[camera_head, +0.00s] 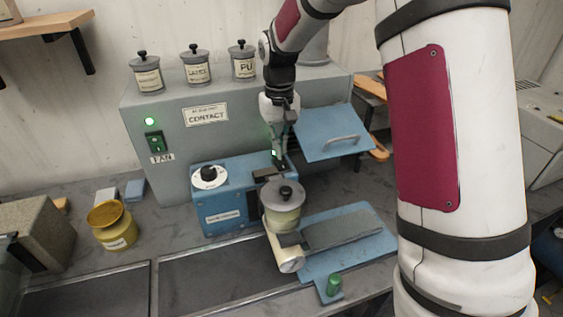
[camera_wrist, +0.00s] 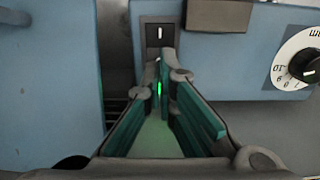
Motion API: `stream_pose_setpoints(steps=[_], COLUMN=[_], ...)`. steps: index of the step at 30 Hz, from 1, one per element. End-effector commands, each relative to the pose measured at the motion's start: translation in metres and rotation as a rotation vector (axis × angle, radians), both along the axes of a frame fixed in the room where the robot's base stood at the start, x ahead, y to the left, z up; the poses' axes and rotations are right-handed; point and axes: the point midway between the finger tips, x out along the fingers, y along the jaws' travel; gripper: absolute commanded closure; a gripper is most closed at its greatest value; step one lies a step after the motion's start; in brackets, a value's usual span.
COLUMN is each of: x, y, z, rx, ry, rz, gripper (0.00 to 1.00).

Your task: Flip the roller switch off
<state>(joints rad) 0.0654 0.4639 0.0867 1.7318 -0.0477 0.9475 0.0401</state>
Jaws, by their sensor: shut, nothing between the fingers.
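The roller switch shows in the wrist view as a dark plate (camera_wrist: 158,33) with a white upright mark, on the face of the blue machine (camera_wrist: 240,75). My gripper (camera_wrist: 163,62) is shut and empty, its fingertips in front of the switch's lower part. A green glow shows between the fingers; whether they touch the switch I cannot tell. In the head view, my gripper (camera_head: 280,158) points down at the right end of the blue machine (camera_head: 232,205), with a small green light beside the fingers. The switch itself is mostly hidden there.
A white dial (camera_head: 209,177) sits on the machine. The grey cabinet (camera_head: 235,110) behind carries a green-lit FAN switch (camera_head: 154,142) and labelled pots. A blue panel with a handle (camera_head: 330,133) is close on the right.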

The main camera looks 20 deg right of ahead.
Motion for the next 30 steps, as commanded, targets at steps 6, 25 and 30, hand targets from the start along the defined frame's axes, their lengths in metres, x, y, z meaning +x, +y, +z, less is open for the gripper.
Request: stream_pose_setpoints(steps=[6, 25, 30], x=[0.0, 0.0, 0.0], y=[0.0, 0.0, 0.0], z=[-0.004, -0.012, -0.014], rx=[0.0, 0.0, 0.0], ry=[0.0, 0.001, 0.001], rz=[0.0, 0.0, 0.0], gripper=[1.0, 1.0, 1.0])
